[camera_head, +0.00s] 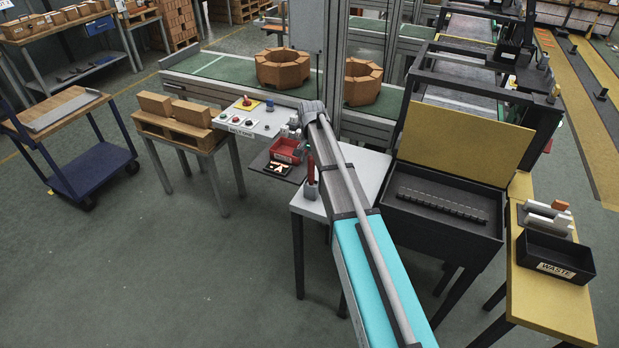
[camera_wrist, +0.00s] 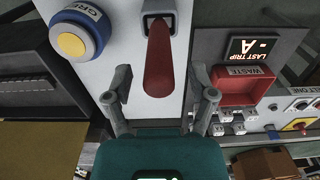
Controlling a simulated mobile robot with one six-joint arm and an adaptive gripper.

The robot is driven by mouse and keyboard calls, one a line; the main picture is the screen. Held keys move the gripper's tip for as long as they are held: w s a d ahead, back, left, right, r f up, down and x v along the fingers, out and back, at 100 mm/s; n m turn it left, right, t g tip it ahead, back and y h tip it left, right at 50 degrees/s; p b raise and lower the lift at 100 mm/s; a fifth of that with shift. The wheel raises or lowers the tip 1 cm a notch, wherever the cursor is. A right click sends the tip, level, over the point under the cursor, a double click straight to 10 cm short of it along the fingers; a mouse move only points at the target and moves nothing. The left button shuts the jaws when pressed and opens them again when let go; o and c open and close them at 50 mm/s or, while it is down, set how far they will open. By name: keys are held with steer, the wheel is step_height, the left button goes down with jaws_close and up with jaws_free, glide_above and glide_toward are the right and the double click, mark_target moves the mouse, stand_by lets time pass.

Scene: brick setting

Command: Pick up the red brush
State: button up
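The red brush (camera_wrist: 158,60) shows in the wrist view as a red, rounded handle rising from a grey square holder on a white surface. In the head view a slim upright red piece (camera_head: 310,168) at the edge of the white table, beside my arm, looks like the same brush. My gripper (camera_wrist: 160,75) is open in the wrist view. Its two grey fingers stand on either side of the handle, with a gap on each side, and do not appear to touch it. The brush's lower end is hidden in the holder. My gripper is not clear in the head view.
A blue can with a yellow top (camera_wrist: 78,30) stands left of the brush. A red waste bin (camera_wrist: 245,85) is to the right, by a "LAST TRIP" display (camera_wrist: 254,47). In the head view, a black tray with a raised yellow lid (camera_head: 452,145) stands right of my arm.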

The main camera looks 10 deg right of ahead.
jaws_close()
steer(key=shift+r, duration=0.15)
step_height(320, 180, up, 10)
steer(key=p, duration=1)
steer(key=shift+d, duration=0.15)
stand_by(0.8)
steer(key=s+d+r+p, duration=0.1)
steer(key=s+d+p, duration=0.1)
steer(key=d, duration=0.4)
steer(key=s+d+r+p, duration=0.2)
steer(key=s+d, duration=0.2)
steer(key=d, duration=0.2)
steer(key=shift+s+d+r, duration=0.2)
steer(key=shift+s+r, duration=0.1)
steer(key=shift+s, duration=0.05)
